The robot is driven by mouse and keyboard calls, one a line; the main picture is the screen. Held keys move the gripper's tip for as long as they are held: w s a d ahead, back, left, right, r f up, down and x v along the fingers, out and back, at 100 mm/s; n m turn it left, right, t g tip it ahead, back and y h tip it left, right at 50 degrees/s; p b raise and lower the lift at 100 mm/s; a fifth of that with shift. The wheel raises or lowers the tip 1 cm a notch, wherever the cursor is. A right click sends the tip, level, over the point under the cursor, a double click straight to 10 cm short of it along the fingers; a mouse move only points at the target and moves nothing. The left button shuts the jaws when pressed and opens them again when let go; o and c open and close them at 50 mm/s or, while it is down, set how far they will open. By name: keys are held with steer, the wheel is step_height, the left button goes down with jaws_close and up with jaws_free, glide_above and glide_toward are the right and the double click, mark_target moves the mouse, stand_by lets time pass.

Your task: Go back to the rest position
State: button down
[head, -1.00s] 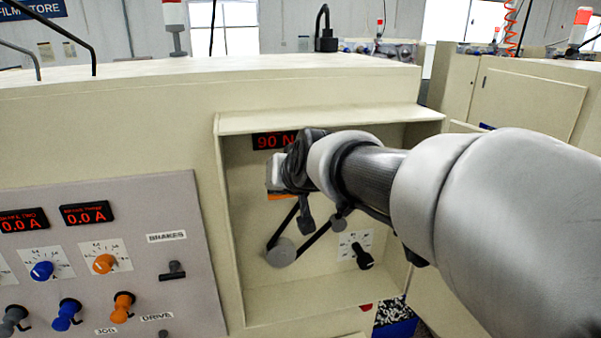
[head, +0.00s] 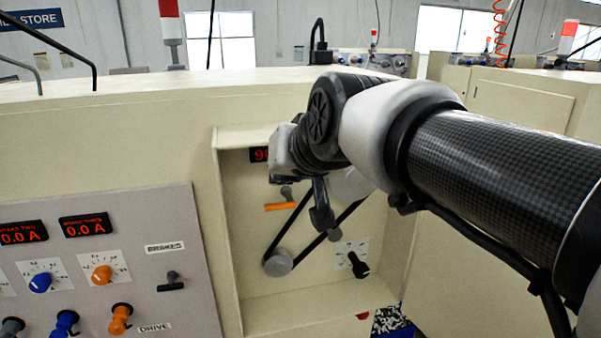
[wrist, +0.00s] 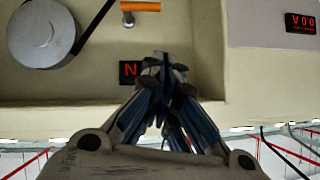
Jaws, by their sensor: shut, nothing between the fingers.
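My gripper (wrist: 163,62) is shut and empty in the wrist view, with its fingertips together in front of the cream machine face. In the head view my arm reaches in from the right and its end is at the upper part of the recess (head: 245,300); the fingertips are hard to make out there. An orange-handled lever (head: 281,207) shows just below the arm's end. It also shows in the wrist view (wrist: 140,6), apart from the fingers.
A red display (head: 259,155) is partly covered by my arm. A belt runs around a grey pulley (head: 278,262) in the recess. A black knob (head: 358,268) is at lower right. A grey control panel (head: 130,240) with knobs is at left.

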steer(key=shift+w, duration=0.1)
steer(key=s+d+f+g+h+b, duration=0.1)
steer(key=s+d+f+b, duration=0.5)
steer(key=f, duration=0.9)
steer(key=s+d+f+m+g+h+b, duration=0.1)
steer(key=s+d+f+g+h+b, duration=0.1)
steer(key=s+d+f+b, duration=0.4)
steer(key=s+d+f+g+h+b, duration=0.1)
steer(key=s+d+f+b, duration=0.5)
steer(key=f, duration=1.9)
steer(key=s+g+b, duration=0.1)
steer(key=s+b, duration=0.5)
steer(key=s, duration=0.1)
steer(key=shift+s+d+f+m+g+h, duration=0.3)
steer(key=shift+m+g, duration=0.1)
